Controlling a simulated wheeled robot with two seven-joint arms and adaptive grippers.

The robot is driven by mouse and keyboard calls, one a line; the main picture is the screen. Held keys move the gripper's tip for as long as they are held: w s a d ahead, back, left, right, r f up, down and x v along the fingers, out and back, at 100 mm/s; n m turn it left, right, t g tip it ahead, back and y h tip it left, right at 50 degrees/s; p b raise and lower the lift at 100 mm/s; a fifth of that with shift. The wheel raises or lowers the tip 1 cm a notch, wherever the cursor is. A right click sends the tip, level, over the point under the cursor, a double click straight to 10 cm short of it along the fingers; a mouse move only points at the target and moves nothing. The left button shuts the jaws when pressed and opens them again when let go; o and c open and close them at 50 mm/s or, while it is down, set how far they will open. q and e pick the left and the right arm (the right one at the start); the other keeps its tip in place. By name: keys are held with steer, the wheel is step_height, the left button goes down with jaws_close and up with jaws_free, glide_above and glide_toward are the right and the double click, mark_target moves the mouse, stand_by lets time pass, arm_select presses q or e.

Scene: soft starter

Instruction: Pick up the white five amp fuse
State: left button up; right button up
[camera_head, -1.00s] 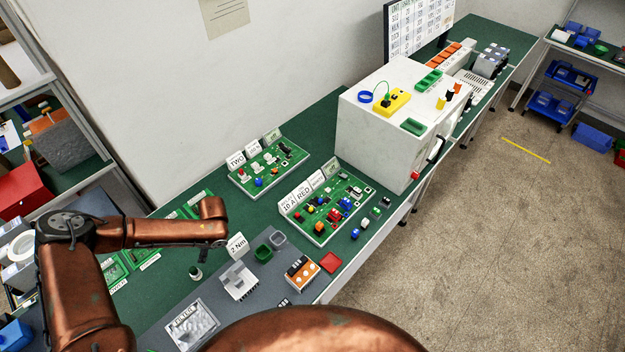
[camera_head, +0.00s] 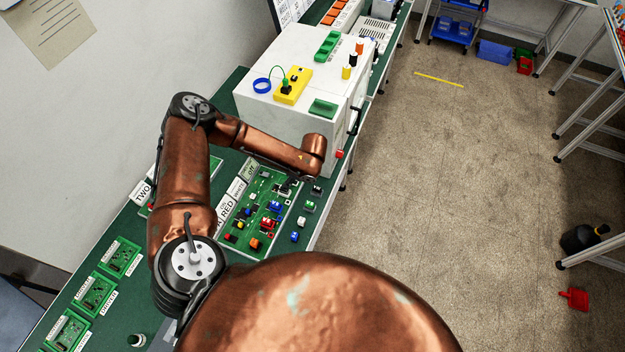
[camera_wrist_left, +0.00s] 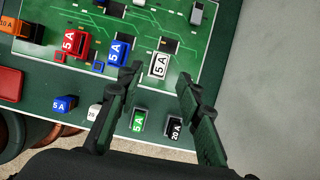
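The white fuse marked 5 A (camera_wrist_left: 160,65) sits on the green circuit board (camera_wrist_left: 140,20), upper middle in the left wrist view. My left gripper (camera_wrist_left: 158,82) is open and empty, its two fingertips apart just below and to either side of that fuse in the picture. A blue 5 A fuse (camera_wrist_left: 117,52) and a red 5 A fuse (camera_wrist_left: 74,42) are left of it on the board. In the head view my left gripper (camera_head: 291,184) hangs over the board's far right part; I cannot make out the white fuse there. My right gripper is not in view.
Loose blocks lie beside the board: green 5 A (camera_wrist_left: 138,120), black 20 A (camera_wrist_left: 174,128), white (camera_wrist_left: 95,112) and blue (camera_wrist_left: 64,103). An orange 10 A fuse (camera_wrist_left: 20,28) is at upper left. A white cabinet (camera_head: 290,100) stands behind the board.

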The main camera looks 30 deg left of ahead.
arm_select(q)
steer(key=x, duration=0.2)
steer(key=p+x, duration=0.1)
steer(key=x, duration=0.1)
steer(key=p+x, duration=0.1)
steer(key=x, duration=0.2)
steer(key=shift+w+d, duration=0.25)
steer(key=shift+d, duration=0.05)
steer(key=shift+s+a+f, duration=0.1)
steer(key=shift+a+f, duration=0.05)
steer(key=shift+f, duration=0.15)
steer(key=shift+c, duration=0.5)
jaws_close()
